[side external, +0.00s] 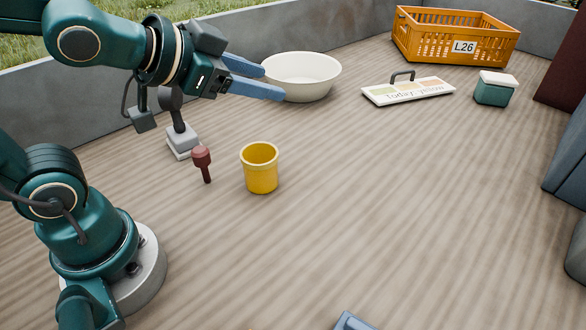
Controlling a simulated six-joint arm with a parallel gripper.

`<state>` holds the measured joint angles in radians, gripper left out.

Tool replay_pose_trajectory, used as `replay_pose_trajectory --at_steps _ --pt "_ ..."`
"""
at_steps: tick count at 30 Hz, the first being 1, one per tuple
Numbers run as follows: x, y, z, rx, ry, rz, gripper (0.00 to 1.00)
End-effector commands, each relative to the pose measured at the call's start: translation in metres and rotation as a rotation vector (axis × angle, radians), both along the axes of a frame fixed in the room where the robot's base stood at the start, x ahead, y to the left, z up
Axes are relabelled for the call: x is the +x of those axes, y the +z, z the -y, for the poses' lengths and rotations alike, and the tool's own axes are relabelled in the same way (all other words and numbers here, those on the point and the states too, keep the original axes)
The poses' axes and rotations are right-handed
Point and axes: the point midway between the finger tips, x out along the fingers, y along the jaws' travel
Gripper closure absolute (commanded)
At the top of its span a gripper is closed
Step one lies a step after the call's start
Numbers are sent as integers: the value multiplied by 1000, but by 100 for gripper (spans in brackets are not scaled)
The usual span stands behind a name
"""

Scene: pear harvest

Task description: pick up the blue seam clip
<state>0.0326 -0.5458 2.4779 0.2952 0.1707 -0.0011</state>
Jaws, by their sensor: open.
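My gripper (273,83) is at the upper left, above the deck, with its two blue fingers apart and nothing between them. The fingers point right, and in the picture they overlap the left side of the white bowl. A blue-grey object (353,322) is cut off by the bottom edge of the picture. I cannot tell whether it is the blue seam clip. It lies far from my gripper. No other thing in view is clearly a seam clip.
A white bowl (300,80), a sign board (408,91), a teal box (494,92) and an orange crate (455,38) are farther back. The middle deck is clear.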

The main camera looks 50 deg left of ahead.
Motion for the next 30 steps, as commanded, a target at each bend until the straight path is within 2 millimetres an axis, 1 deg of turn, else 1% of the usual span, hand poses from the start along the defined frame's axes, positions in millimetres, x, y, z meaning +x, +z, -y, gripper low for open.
replay_pose_trajectory --at_steps 1,2,3,5,7,10,12,14,15,17,19,21,24,27,30 --pt "14 -2 11 34 -71 35 46" --pt "21 -1 18 51 -116 63 46" --pt "30 -2 30 69 -181 97 46" --pt "39 -6 51 88 -286 141 46" --pt "45 -14 78 93 -415 180 46" --pt "42 -30 117 68 -597 214 46" --pt "33 -44 143 30 -722 223 46" --pt "22 -57 163 -13 -823 222 46" --pt "13 -65 175 -46 -887 216 46" --pt "-2 -79 192 -103 -976 201 46" --pt "-22 -95 208 -172 -1066 168 46" --pt "-41 -110 219 -237 -1136 122 46" --pt "-64 -133 227 -297 -1196 42 46" --pt "-77 -152 229 -316 -1212 -29 46" --pt "-83 -161 230 -325 -1217 -68 46"
